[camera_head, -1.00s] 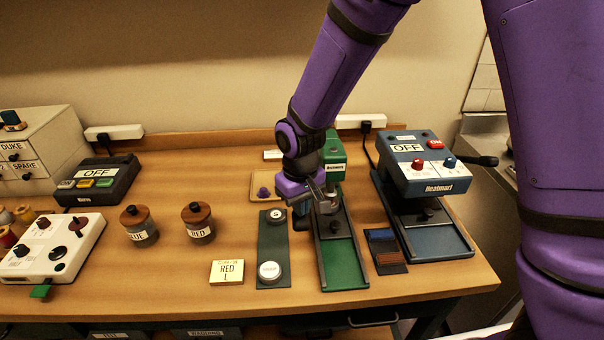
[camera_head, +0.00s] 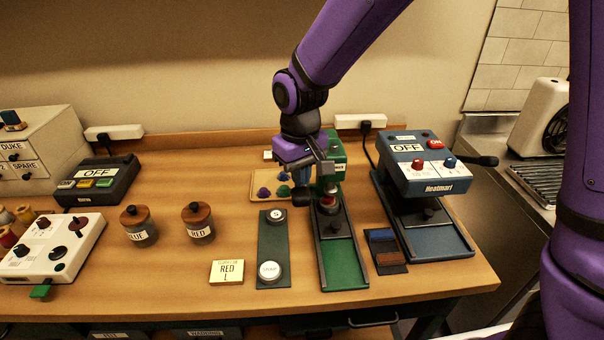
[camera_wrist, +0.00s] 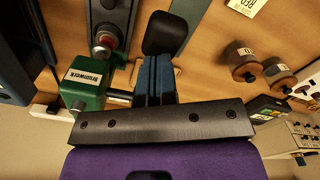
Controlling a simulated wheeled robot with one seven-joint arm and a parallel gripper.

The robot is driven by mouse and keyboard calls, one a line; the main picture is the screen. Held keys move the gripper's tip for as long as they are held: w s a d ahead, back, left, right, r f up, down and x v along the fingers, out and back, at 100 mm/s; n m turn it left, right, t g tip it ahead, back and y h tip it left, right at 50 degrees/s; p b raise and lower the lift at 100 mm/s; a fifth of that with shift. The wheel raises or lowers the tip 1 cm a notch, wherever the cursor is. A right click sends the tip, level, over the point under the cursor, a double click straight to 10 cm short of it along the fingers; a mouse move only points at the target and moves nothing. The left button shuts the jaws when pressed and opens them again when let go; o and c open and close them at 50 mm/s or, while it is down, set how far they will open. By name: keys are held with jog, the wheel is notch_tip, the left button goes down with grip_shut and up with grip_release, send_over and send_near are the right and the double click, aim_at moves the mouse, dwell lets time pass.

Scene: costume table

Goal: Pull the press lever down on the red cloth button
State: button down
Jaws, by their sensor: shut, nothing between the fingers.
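The green press (camera_head: 338,150) stands at the back of its dark rail with a green tray (camera_head: 345,268). In the wrist view its labelled green head (camera_wrist: 85,83) is at left. A red cloth button (camera_wrist: 103,42) shows in the dark round holder; in the head view the holder (camera_head: 328,204) is beneath the press head. My gripper (camera_head: 301,197) is shut and empty, pointing down just left of the press and apart from the button. Its dark fingertips (camera_wrist: 166,34) show in the wrist view. I cannot make out the press lever clearly; my gripper may hide it.
A blue heat press (camera_head: 430,178) stands to the right. A green strip with metal stamps (camera_head: 272,245) lies left of the press tray. A small tray of coloured pieces (camera_head: 266,180) is behind my gripper. A card reading RED L (camera_head: 227,272) lies in front.

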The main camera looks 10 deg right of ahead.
jog(key=shift+r, duration=2.05)
jog(key=shift+d+r, duration=0.25)
jog(key=s+d+r+m+t, duration=0.1)
jog(key=s+d+r+m, duration=0.15)
jog(key=d+r, duration=0.5)
jog(key=s+d+r+m+t, duration=0.1)
jog(key=s+d+r+t, duration=0.1)
jog(key=s+d, duration=0.6)
jog(key=s+d+r+m+t, duration=0.2)
jog(key=s+d+r, duration=0.3)
jog(key=s+d, duration=0.3)
jog(key=shift+s+d+r, duration=0.15)
jog(key=shift+s+d, duration=0.15)
jog(key=shift+s, duration=0.3)
